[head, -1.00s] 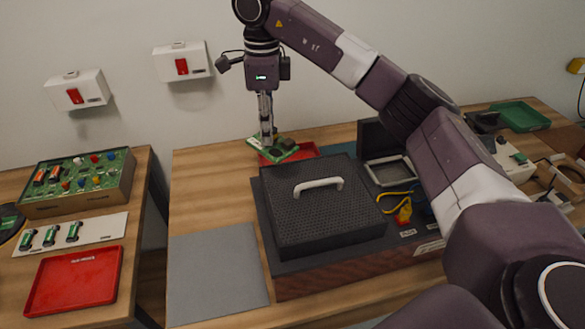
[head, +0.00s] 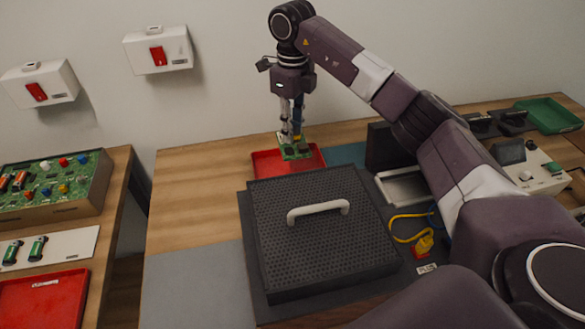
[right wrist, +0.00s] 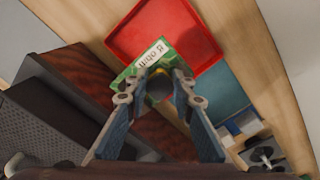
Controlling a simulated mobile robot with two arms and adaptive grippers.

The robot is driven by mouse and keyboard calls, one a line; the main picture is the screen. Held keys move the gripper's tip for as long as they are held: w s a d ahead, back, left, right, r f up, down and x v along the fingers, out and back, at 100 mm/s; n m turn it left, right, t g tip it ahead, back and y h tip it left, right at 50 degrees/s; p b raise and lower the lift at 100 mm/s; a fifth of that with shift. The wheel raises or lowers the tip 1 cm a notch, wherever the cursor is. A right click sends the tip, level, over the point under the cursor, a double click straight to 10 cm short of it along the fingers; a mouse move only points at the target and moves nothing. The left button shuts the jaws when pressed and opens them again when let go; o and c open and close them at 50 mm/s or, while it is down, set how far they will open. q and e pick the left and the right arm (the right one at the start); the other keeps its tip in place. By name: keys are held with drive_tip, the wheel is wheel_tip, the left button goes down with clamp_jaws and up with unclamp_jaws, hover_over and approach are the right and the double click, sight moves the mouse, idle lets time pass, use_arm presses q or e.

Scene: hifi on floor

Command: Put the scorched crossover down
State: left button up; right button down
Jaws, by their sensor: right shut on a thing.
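The scorched crossover is a small green board (head: 304,153) with a dark part on it, in the head view behind the black hifi. My right gripper (head: 292,137) points down and is shut on it. In the right wrist view the green board (right wrist: 133,72), with a white label, sits between the fingertips (right wrist: 158,85). A red tray (head: 264,162) lies below and around the board in the head view. In the wrist view the tray (right wrist: 160,25) is just beyond the board and bears a shadow. The gap between board and tray is hard to judge. My left gripper is not in view.
The hifi's black perforated cover (head: 325,235) with a white handle stands in front of the red tray. A teal mat (head: 345,154) lies right of the tray. Bare wood (head: 195,195) is free on the left. Another red tray (head: 40,305) lies on the left table.

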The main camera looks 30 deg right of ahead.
sight(293, 150)
wheel_tip(293, 150, down, 7)
drive_tip(key=shift+f+p, duration=0.1)
drive_tip(key=shift+p, duration=0.3)
wheel_tip(293, 150, down, 4)
drive_tip(key=shift+w+r, duration=0.1)
drive_tip(key=shift+r, duration=0.15)
wheel_tip(293, 150, down, 4)
drive_tip(key=shift+r+p, duration=0.25)
drive_tip(key=shift+p, duration=0.15)
drive_tip(key=shift+f, duration=0.2)
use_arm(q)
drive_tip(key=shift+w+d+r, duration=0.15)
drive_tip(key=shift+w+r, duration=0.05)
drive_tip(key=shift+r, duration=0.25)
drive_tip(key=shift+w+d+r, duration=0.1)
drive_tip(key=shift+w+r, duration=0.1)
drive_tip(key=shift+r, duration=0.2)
use_arm(e)
drive_tip(key=c, duration=2.1)
unclamp_jaws()
drive_tip(key=shift+f, duration=0.2)
drive_tip(key=o, duration=0.4)
drive_tip(key=shift+o, duration=0.2)
drive_tip(key=shift+r, duration=0.1)
